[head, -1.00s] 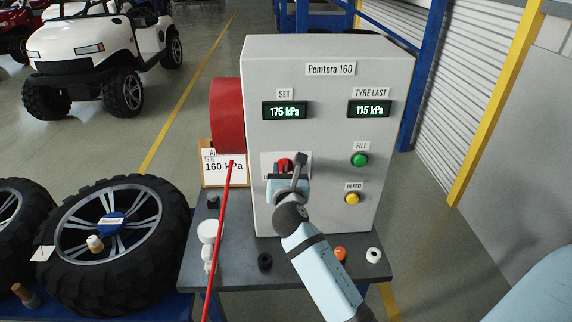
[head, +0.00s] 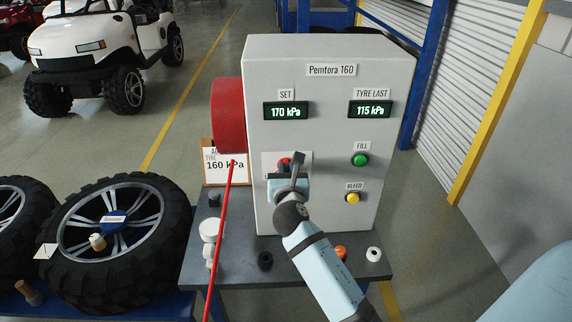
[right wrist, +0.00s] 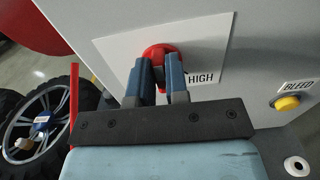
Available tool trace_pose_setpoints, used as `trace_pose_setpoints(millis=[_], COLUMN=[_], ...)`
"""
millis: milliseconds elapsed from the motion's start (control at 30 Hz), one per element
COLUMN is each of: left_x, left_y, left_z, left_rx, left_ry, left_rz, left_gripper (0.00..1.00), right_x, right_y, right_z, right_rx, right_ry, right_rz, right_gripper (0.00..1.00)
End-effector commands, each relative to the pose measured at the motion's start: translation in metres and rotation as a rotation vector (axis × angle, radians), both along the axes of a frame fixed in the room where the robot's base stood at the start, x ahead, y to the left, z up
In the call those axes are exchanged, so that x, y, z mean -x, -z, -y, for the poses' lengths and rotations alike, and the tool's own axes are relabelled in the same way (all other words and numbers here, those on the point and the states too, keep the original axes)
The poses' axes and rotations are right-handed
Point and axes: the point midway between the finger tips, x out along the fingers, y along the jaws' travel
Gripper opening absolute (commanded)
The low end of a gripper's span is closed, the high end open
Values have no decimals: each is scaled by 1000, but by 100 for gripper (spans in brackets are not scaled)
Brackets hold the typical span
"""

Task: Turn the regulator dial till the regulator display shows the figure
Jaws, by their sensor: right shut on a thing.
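The grey regulator cabinet (head: 330,130) carries the label "Pemtora 160". Its SET display (head: 286,111) reads 170 kPa, and its TYRE LAST display (head: 370,110) reads 115 kPa. The red regulator dial (right wrist: 158,53) sits on a white plate, partly hidden by my fingers; "HIGH" is printed at its right. My right gripper (head: 290,170) is at the dial, with its two fingers (right wrist: 165,80) closed on it. A card (head: 226,167) behind the red hose, left of the cabinet, reads 160 kPa. My left gripper is not in view.
A green FILL button (head: 359,160) and a yellow BLEED button (head: 352,198) sit right of the dial. A red hose (head: 222,230) hangs in front of the bench (head: 300,277), which holds several small caps. Large tyres (head: 115,235) lie at left.

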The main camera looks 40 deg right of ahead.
Motion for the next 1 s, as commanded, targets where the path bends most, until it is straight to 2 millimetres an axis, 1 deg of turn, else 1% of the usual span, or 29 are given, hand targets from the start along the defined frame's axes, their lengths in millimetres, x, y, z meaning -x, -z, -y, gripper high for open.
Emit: trace_pose_setpoints(millis=[33,100,367,1000], left_x=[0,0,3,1], left_y=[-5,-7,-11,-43], left_z=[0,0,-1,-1], left_rx=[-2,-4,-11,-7], left_ry=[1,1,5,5], left_rz=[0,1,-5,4], left_gripper=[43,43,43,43], right_x=[0,0,-1,-1], right_y=[-3,-2,-2,-2], right_z=[0,0,-1,-2], right_rx=[13,29,82,205], right_ry=[0,0,-1,0], right_rz=[-8,-19,-52,-125], right_gripper=[0,0,0,0])
